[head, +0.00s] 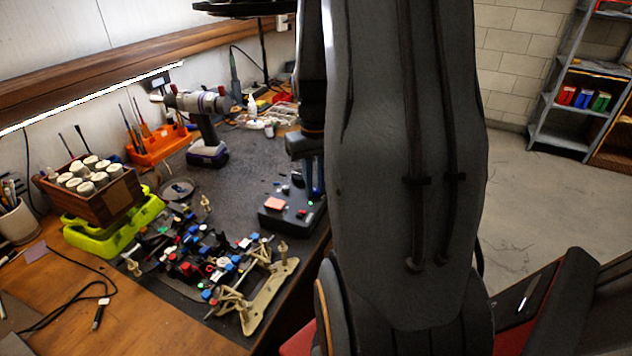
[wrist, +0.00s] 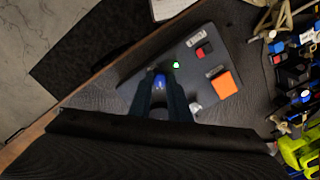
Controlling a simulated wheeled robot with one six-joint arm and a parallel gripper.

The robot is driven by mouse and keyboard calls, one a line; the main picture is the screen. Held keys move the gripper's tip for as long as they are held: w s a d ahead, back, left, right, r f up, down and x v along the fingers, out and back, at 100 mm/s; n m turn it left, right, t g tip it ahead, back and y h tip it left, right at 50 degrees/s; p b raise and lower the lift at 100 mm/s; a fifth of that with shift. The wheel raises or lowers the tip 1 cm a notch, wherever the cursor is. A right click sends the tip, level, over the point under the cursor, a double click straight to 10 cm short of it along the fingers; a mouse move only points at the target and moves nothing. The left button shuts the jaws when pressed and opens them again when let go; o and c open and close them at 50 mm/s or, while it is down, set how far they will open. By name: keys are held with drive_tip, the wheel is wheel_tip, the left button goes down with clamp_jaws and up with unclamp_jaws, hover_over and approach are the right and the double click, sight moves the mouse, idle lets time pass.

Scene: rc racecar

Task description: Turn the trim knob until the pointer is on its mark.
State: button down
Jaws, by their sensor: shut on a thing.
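The dark control box (head: 285,222) sits at the bench's right edge, partly behind my arm in the head view. It also shows in the wrist view (wrist: 215,105). My gripper (wrist: 162,84) is over the box, with its two dark fingers either side of a blue-topped knob (wrist: 159,81), shut on it. In the head view my gripper (head: 313,188) points down at the box's far end. The fingers hide most of the knob. I cannot make out the pointer or its mark.
On the box near the knob are a green light (wrist: 176,64), a red switch (wrist: 199,52), an orange button (wrist: 222,84) and a silver part (wrist: 195,107). The car chassis (head: 265,300) lies beside the box. A drill (head: 203,125) stands farther back.

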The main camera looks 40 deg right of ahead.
sight(315, 189)
idle(0.4)
drive_tip(key=c, duration=1.7)
unclamp_jaws()
drive_tip(key=shift+o, duration=0.2)
drive_tip(key=shift+r+b, duration=0.7)
drive_tip(key=shift+r, duration=3.25)
